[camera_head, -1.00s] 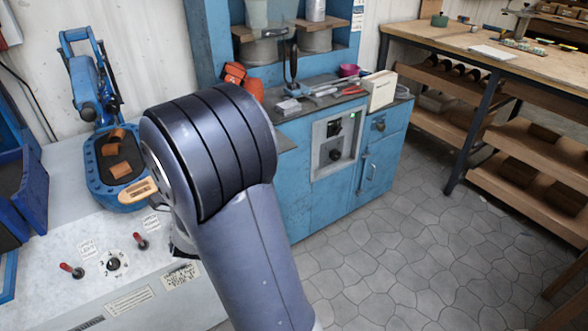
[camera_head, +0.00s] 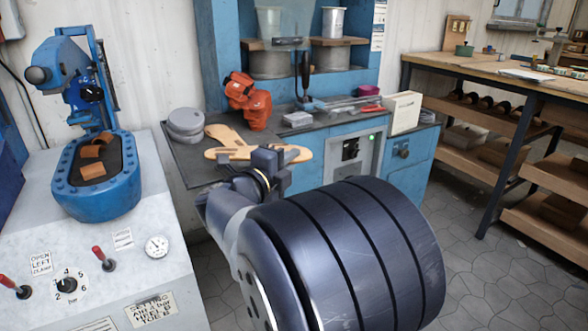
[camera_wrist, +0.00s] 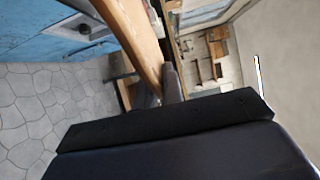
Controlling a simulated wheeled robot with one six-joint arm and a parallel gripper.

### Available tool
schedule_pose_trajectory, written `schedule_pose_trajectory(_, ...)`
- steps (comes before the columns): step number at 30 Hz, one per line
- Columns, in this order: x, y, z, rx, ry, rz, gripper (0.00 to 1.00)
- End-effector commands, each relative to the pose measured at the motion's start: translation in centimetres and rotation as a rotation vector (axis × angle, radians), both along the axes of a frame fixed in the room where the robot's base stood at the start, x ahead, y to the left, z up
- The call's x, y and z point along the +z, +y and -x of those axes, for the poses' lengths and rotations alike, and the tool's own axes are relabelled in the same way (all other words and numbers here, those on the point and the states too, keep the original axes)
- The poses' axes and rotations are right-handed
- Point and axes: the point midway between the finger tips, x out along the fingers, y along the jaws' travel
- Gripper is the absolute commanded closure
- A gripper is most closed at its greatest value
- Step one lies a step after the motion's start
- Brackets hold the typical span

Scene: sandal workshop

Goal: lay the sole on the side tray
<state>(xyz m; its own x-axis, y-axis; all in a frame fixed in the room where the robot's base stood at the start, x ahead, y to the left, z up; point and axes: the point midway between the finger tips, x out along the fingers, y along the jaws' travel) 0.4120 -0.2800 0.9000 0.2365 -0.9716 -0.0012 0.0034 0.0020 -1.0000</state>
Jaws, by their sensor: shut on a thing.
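My gripper (camera_head: 268,163) is shut on a tan sole (camera_head: 295,154), gripping it near its middle. The sole's two ends stick out left and right of the jaws. In the wrist view the sole (camera_wrist: 132,38) shows as a long tan strip beside a dark finger (camera_wrist: 172,84). The dark grey surface at the counter's left end looks like the side tray (camera_head: 190,165). The held sole is in front of or over this surface; I cannot tell the gap. Another flat tan piece (camera_head: 224,132), sole-like, shows just behind the held sole.
Grey round discs (camera_head: 186,122) are stacked at the tray's back left. An orange-red tool (camera_head: 246,98) stands behind the sole. The blue press (camera_head: 95,170) holding brown pieces is at left. A control panel (camera_head: 110,285) is in front of it. A wooden workbench (camera_head: 500,75) is at right.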

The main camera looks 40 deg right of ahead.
Motion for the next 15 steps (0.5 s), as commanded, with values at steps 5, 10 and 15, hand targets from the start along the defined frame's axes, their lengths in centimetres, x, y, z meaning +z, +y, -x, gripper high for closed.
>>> schedule_pose_trajectory(5,-0.6,-0.2,-0.6,0.000,0.000,0.001,1.00)
schedule_pose_trajectory(10,-1.8,-0.4,-1.8,0.000,0.000,0.001,1.00)
schedule_pose_trajectory(15,-2.9,-0.7,-3.1,0.001,0.001,0.001,1.00)
